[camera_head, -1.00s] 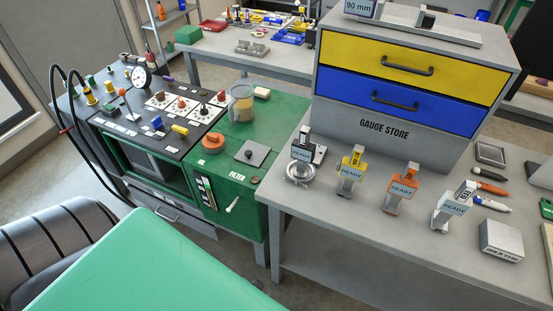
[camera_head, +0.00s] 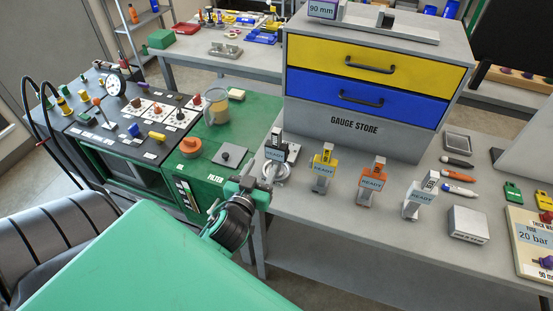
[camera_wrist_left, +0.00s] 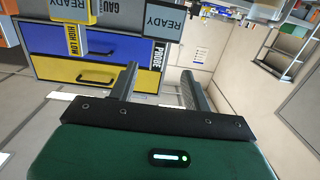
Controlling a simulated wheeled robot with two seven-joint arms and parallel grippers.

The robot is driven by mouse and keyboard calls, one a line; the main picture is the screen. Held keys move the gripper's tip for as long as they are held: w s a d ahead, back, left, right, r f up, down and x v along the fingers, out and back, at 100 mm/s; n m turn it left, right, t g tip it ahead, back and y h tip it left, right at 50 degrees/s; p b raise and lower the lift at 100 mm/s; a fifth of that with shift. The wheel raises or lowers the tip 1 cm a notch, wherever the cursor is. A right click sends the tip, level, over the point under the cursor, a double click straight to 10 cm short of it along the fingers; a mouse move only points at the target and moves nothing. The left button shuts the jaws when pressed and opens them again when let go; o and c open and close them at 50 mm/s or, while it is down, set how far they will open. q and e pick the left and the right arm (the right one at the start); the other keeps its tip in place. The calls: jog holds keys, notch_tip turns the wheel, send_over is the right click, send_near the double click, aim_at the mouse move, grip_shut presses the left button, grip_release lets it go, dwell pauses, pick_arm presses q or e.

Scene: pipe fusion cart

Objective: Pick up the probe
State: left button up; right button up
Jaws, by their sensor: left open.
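The probe (camera_head: 275,147) is the leftmost of the tagged gauges on the grey bench, with a white READY tag and a pale coiled ring at its foot. My left gripper (camera_head: 268,178) is just in front of and below the probe, by the bench's front edge; the arm partly covers that edge. In the left wrist view the two fingers (camera_wrist_left: 160,70) are apart with nothing between them. My right gripper is not in view.
A yellow gauge (camera_head: 323,168) stands right of the probe, then an orange gauge (camera_head: 371,180) and a white gauge (camera_head: 420,195). The gauge store cabinet (camera_head: 365,95) rises behind them. The green-topped cart (camera_head: 232,135) stands to the left with a clear jug (camera_head: 215,106).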

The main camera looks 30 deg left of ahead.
aim_at(275, 139)
pick_arm(q)
jog(key=shift+t, duration=0.5)
jog(key=p+x, duration=0.1)
jog(key=x, duration=0.1)
jog(key=r+x, duration=0.1)
jog(key=x, duration=0.2)
jog(key=p+x, duration=0.1)
jog(key=x, duration=0.1)
jog(key=shift+w+r+p, duration=0.25)
jog(key=shift+r+p, duration=0.05)
jog(key=shift+r, duration=0.1)
jog(key=shift+w+a, duration=0.2)
jog(key=shift+w, duration=0.4)
jog(key=shift+w+a+p, duration=0.1)
jog(key=shift+w+p, duration=0.3)
jog(key=shift+p, duration=0.05)
jog(key=p+x, duration=0.2)
jog(key=x, duration=0.2)
jog(key=shift+w+f, duration=0.1)
jog(key=shift+w, duration=0.1)
jog(key=shift+c, duration=0.4)
grip_shut()
